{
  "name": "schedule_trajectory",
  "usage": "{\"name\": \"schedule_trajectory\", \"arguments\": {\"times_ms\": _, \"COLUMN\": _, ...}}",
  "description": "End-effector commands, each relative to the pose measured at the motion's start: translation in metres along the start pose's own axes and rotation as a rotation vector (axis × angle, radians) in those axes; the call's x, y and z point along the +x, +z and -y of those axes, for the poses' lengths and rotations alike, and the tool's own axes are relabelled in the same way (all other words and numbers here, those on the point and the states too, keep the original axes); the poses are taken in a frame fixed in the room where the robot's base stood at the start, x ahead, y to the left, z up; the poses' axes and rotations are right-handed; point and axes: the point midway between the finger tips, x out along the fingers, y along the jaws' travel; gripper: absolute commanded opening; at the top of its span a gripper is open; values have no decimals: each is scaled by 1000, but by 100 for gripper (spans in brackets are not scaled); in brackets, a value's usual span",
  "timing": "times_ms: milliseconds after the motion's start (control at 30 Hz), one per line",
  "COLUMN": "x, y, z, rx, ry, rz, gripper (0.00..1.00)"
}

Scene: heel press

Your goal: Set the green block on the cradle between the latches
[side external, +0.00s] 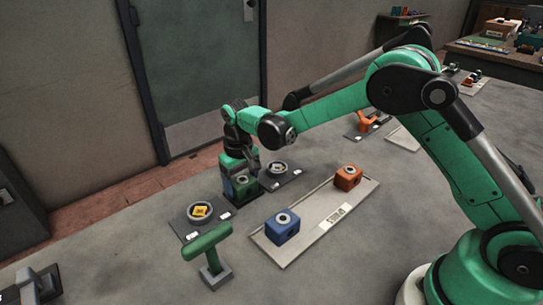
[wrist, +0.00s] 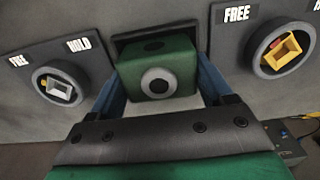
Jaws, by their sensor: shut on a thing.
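The green block (side external: 243,188), with a grey ring on its face, is between the two blue fingers of my gripper (side external: 240,173). The wrist view shows the block (wrist: 178,61) with my gripper (wrist: 160,78) shut on its sides. The dark cradle (wrist: 122,43) shows behind the block's edge, and the block is over or on it; I cannot tell if they touch. A round latch with a grey piece (wrist: 60,90) is left of the block in the wrist view. A round latch with a yellow piece (wrist: 283,50) is on the right.
A pale tray (side external: 313,217) holds a blue block (side external: 283,227) and an orange block (side external: 348,178). A green T-shaped handle (side external: 207,246) stands at the front left, close to the yellow latch (side external: 200,212).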

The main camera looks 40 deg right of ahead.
Motion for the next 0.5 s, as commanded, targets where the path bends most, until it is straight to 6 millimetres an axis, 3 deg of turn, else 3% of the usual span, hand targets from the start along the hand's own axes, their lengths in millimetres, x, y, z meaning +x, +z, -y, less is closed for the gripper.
{"name": "schedule_trajectory", "arguments": {"times_ms": 233, "x": 0, "y": 0, "z": 0, "rx": 0, "ry": 0, "rz": 0, "gripper": 6}}
{"name": "schedule_trajectory", "arguments": {"times_ms": 267, "x": 0, "y": 0, "z": 0, "rx": 0, "ry": 0, "rz": 0, "gripper": 82}}
{"name": "schedule_trajectory", "arguments": {"times_ms": 333, "x": 0, "y": 0, "z": 0, "rx": 0, "ry": 0, "rz": 0, "gripper": 100}}
{"name": "schedule_trajectory", "arguments": {"times_ms": 500, "x": 0, "y": 0, "z": 0, "rx": 0, "ry": 0, "rz": 0, "gripper": 100}}
